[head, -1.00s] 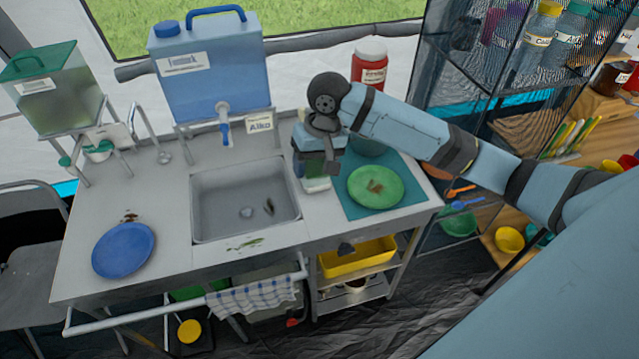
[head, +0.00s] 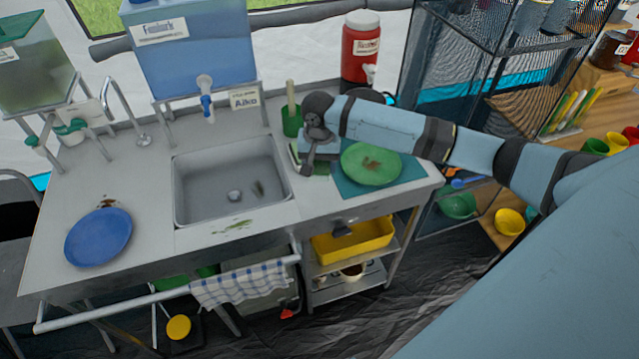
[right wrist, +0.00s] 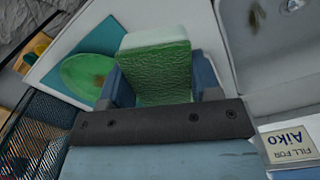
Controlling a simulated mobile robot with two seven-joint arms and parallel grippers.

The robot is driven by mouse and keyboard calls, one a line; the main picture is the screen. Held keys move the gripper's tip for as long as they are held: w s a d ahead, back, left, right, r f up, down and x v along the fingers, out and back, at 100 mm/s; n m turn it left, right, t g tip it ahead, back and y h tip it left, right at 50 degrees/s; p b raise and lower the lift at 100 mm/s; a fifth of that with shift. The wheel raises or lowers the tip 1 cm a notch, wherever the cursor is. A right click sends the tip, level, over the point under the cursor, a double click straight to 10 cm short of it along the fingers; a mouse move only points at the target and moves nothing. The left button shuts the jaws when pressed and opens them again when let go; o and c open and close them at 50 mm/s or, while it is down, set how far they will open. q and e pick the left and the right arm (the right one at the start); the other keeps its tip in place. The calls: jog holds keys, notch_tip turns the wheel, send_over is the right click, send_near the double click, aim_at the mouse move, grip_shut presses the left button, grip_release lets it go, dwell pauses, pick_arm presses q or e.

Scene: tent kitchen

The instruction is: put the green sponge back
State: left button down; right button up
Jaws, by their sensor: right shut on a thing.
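The green sponge (right wrist: 157,68) shows large in the right wrist view, with a textured green face and a paler end. My right gripper (right wrist: 164,84) is shut on it, one blue finger on each side. In the head view my right gripper (head: 308,166) is low over the counter, between the sink and the green plate (head: 371,163). There the gripper mostly hides the sponge, and I cannot tell whether the sponge touches the counter. My left gripper is out of view.
The sink (head: 230,182) is left of my right gripper. A green cup with a handled tool (head: 292,121) stands just behind it. The green plate lies on a teal mat (head: 414,169). A blue plate (head: 98,236) lies far left.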

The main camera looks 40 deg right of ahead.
aim_at(319, 163)
notch_tip(319, 163, down, 3)
jog(key=shift+f, duration=0.2)
notch_tip(319, 163, down, 4)
jog(key=shift+f, duration=0.2)
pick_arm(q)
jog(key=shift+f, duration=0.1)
pick_arm(e)
jog(key=o, duration=0.8)
jog(key=shift+f, duration=0.1)
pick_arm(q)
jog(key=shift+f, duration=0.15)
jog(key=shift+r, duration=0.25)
pick_arm(e)
notch_tip(319, 163, up, 12)
jog(key=shift+r, duration=0.2)
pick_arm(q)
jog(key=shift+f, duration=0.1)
pick_arm(e)
jog(key=shift+a, duration=0.1)
